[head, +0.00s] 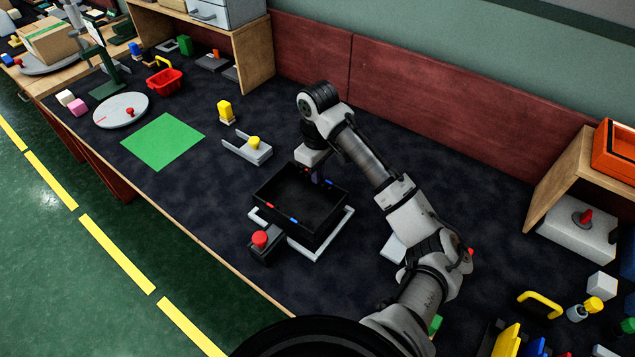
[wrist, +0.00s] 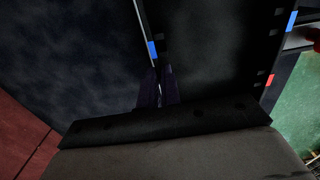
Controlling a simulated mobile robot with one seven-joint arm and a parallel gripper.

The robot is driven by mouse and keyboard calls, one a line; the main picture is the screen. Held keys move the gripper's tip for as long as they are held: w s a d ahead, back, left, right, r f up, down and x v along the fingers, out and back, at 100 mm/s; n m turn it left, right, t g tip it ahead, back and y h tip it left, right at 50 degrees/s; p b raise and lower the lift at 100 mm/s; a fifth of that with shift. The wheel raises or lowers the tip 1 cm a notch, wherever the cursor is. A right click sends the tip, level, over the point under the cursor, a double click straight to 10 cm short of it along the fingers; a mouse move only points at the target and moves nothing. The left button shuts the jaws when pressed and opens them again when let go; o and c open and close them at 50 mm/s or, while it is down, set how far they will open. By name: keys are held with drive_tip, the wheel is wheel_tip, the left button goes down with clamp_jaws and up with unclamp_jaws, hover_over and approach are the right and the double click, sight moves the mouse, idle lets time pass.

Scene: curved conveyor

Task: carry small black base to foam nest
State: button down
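The small black base (head: 290,203), as I take it, is an open black tray with red and blue marks on its rim. It shows level in the head view, over a white frame (head: 333,234) that I take to be the foam nest. Whether the base rests in the frame or hangs just above it is hard to tell. My gripper (head: 318,178) is at the base's far rim. In the wrist view my dark fingers (wrist: 160,88) stand close together on the base's wall (wrist: 147,35) and look shut on it. The far part of the frame is hidden behind the base.
A black box with a red button (head: 261,240) stands close to the frame's left front corner. A grey bracket with a yellow knob (head: 249,148) lies behind it to the left. A green mat (head: 163,141) is farther left.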

sight(318, 186)
drive_tip(key=shift+f+p, duration=0.35)
drive_tip(key=shift+f, duration=1.8)
drive_tip(key=shift+f, duration=0.1)
drive_tip(key=c, duration=1.6)
unclamp_jaws()
wheel_tip(318, 186, up, 12)
drive_tip(key=shift+r+b, duration=0.1)
drive_tip(key=shift+b, duration=0.6)
